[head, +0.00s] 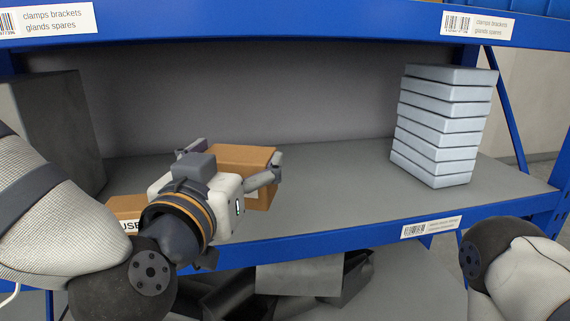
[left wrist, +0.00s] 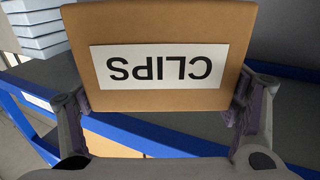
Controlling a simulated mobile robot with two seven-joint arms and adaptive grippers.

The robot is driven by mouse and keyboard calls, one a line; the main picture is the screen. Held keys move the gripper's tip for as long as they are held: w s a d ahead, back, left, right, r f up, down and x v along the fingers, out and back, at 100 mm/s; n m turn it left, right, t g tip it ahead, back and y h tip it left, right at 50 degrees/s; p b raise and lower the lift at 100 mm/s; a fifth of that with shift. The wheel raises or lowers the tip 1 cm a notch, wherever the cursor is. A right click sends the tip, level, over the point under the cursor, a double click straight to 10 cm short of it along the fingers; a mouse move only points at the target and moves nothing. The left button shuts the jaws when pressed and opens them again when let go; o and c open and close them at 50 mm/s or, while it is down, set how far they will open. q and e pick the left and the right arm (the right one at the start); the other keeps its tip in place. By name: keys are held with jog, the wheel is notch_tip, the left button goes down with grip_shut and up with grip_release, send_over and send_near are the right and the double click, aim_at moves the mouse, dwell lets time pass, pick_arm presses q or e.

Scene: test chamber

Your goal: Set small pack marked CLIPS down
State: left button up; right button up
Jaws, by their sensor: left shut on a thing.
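The small pack marked CLIPS is a brown carton with a white label; it shows in the head view (head: 246,160) and fills the upper middle of the left wrist view (left wrist: 120,30), its lettering upside down there. My left gripper (head: 236,154) is shut on it, with one finger at each side, also in the left wrist view (left wrist: 160,96). The pack is over the front part of the grey shelf (head: 325,190); whether its base touches the shelf is hidden by the gripper. My right gripper is out of view; only part of that arm shows at lower right.
Another brown carton (head: 124,206), its label partly hidden and reading "USE", is at left behind my arm. A stack of pale blue boxes (head: 440,125) stands at right. A grey block (head: 55,120) stands far left. The shelf between pack and stack is clear.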

pick_arm(q)
jog(key=w+a+f+b, duration=0.1)
jog(key=w+f, duration=0.2)
jog(key=w, duration=0.1)
jog(key=w+a+f+b, duration=0.1)
jog(key=w+a+f, duration=0.1)
jog(key=w+f, duration=0.1)
jog(key=w+a+f+b, duration=0.1)
jog(key=w+a+f, duration=0.1)
jog(key=w, duration=0.3)
jog(key=shift+a+f+b, duration=0.2)
jog(key=shift+f+b, duration=0.1)
jog(key=shift+f, duration=0.25)
jog(key=f, duration=0.2)
jog(key=f+b, duration=0.1)
jog(key=f, duration=0.1)
jog(key=shift+w+a, duration=0.1)
jog(key=shift+w, duration=0.25)
jog(key=shift+r, duration=0.25)
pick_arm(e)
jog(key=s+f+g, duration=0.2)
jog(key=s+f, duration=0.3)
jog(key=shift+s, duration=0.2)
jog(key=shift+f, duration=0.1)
pick_arm(q)
jog(key=shift+f, duration=0.2)
jog(key=o, duration=1.2)
jog(key=shift+c, duration=0.2)
